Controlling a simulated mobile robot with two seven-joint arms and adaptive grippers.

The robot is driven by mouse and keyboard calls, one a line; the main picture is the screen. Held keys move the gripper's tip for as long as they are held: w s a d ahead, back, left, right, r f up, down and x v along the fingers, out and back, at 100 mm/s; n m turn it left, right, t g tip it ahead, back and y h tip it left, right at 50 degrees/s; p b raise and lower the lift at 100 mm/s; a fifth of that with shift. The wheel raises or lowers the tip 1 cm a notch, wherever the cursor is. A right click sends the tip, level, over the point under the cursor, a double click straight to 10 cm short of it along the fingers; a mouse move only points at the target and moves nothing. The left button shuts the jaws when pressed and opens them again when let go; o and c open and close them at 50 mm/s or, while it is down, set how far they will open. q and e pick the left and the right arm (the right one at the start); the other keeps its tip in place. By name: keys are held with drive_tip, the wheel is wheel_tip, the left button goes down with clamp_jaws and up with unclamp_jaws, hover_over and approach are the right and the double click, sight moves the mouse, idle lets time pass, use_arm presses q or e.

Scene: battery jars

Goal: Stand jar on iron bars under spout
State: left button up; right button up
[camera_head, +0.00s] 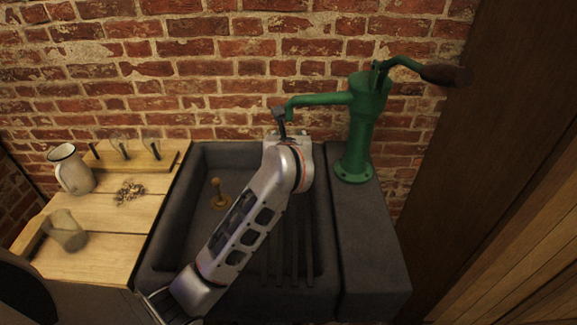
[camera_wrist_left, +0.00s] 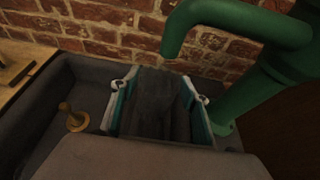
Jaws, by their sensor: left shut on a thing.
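My left gripper (camera_head: 281,124) reaches across the stone sink to just under the green pump's spout (camera_head: 320,99). In the left wrist view its fingers stand well apart, shut on a dark, smoky-looking thing (camera_wrist_left: 160,105), which I take to be the jar; its outline is unclear. In the head view my arm hides most of it. The spout (camera_wrist_left: 178,35) hangs close beyond the fingers. The iron bars (camera_head: 295,255) run along the right part of the sink, partly under my arm. My right gripper is not in view.
Another glass vessel (camera_head: 66,230) stands on the wooden counter (camera_head: 90,262) at left, with an enamel pitcher (camera_head: 71,170), a wooden rack (camera_head: 135,158) and a small heap of bits (camera_head: 130,191). A brass plug (camera_head: 218,197) stands in the sink. The pump body (camera_head: 360,135) rises at right.

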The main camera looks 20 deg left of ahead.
use_arm(q)
drive_tip(key=shift+f, duration=3)
drive_tip(key=o, duration=1.7)
drive_tip(key=shift+f, duration=0.1)
drive_tip(key=shift+s+d+r, duration=0.1)
drive_tip(key=shift+s+r, duration=0.05)
drive_tip(key=shift+r, duration=0.05)
drive_tip(key=v, duration=1.1)
drive_tip(key=shift+s, duration=0.3)
